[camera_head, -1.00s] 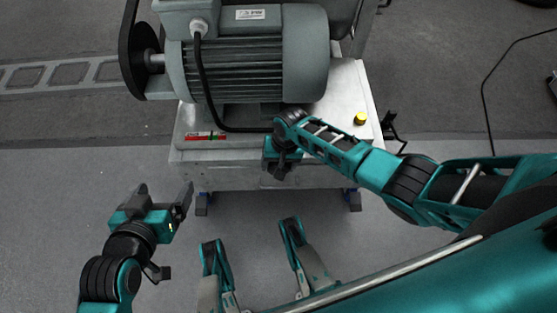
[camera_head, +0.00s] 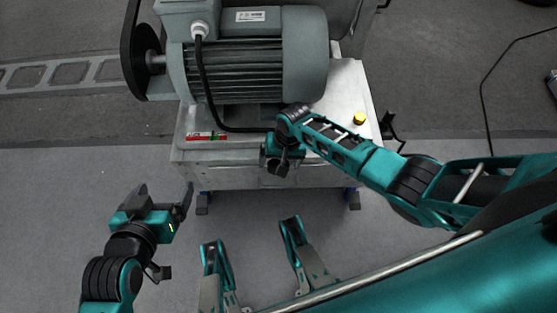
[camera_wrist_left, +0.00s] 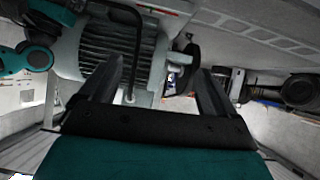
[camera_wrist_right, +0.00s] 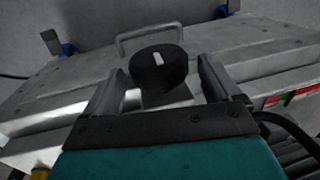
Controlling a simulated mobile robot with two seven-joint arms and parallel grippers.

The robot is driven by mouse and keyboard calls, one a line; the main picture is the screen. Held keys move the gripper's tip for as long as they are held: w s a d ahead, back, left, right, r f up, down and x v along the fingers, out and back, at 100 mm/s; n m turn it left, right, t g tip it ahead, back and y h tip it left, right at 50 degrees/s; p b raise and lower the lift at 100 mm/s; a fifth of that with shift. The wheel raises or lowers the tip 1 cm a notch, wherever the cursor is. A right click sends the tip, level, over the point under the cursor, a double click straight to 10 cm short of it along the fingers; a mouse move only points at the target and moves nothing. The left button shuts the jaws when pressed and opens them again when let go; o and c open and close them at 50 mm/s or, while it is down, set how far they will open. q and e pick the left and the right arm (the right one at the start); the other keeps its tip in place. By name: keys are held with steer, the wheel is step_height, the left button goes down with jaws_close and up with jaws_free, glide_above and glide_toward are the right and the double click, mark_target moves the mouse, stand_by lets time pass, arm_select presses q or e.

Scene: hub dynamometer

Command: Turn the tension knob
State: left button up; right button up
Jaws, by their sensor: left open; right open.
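The tension knob (camera_wrist_right: 158,68) is a black round knob with a white pointer mark. In the right wrist view it sits on the bench face, just ahead of and between the fingers of my right gripper (camera_wrist_right: 155,85). That gripper is open, one finger on each side of the knob, and I cannot tell whether either touches it. In the head view my right gripper (camera_head: 281,165) is at the bench's front edge and hides the knob. My left gripper (camera_head: 163,196) is open and empty, over the floor left of the bench; its fingers also show in the left wrist view (camera_wrist_left: 158,82).
The metal bench (camera_head: 345,90) carries a large grey motor (camera_head: 240,68) with a black belt guard (camera_head: 135,55) and a cable. A yellow button (camera_head: 359,118) is on the bench top at right. A metal handle (camera_wrist_right: 150,38) is beyond the knob.

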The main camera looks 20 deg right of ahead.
arm_select(q)
steer(key=shift+y, duration=0.3)
steer(key=r+p, duration=0.1)
steer(key=a+r+p, duration=0.1)
steer(key=p, duration=0.1)
steer(key=r+p, duration=0.2)
steer(key=shift+s+a, duration=0.2)
steer(key=shift+s, duration=0.15)
arm_select(e)
step_height(320, 180, up, 11)
steer(key=d, duration=0.1)
steer(key=shift+s+d, duration=0.3)
steer(key=shift+d, duration=0.05)
arm_select(q)
steer(key=shift+d, duration=0.15)
